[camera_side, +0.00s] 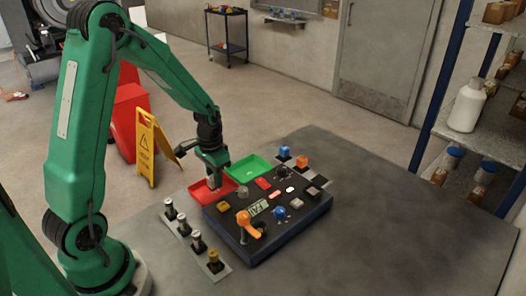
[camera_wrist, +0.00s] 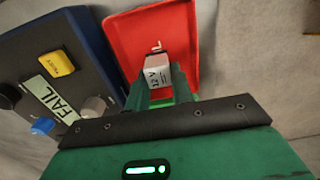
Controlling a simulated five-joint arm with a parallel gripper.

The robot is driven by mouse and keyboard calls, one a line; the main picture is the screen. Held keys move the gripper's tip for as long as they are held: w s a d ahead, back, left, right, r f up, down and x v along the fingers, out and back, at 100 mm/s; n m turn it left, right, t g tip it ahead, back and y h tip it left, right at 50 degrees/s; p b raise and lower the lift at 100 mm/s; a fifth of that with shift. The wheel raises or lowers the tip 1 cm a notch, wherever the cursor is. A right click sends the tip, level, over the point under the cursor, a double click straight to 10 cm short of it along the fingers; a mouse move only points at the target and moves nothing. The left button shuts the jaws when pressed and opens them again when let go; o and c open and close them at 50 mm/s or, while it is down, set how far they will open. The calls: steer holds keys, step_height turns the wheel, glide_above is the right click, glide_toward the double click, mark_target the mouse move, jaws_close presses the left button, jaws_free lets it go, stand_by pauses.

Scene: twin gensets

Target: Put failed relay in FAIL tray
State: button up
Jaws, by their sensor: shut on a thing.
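My gripper (camera_wrist: 160,90) is shut on a pale relay (camera_wrist: 157,70) marked "12V" in the wrist view. The relay is over the red tray (camera_wrist: 188,29), which carries lettering partly hidden behind the relay. In the side view the red tray (camera_side: 197,194) lies at the left back of the test panel, with my gripper (camera_side: 215,183) right over it. I cannot tell whether the relay touches the tray floor. The test panel (camera_side: 240,236) has a display (camera_wrist: 55,97) that reads "FAIL". A green tray (camera_side: 249,168) lies beside the red one.
Several small relays or plugs stand on a strip (camera_side: 224,268) in front of the panel. The table's right side (camera_side: 390,220) is clear.

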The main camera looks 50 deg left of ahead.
steer(key=shift+f, duration=0.65)
steer(key=shift+f, duration=0.1)
steer(key=o, duration=1)
step_height(320, 180, up, 12)
steer(key=shift+r, duration=0.15)
stand_by(0.5)
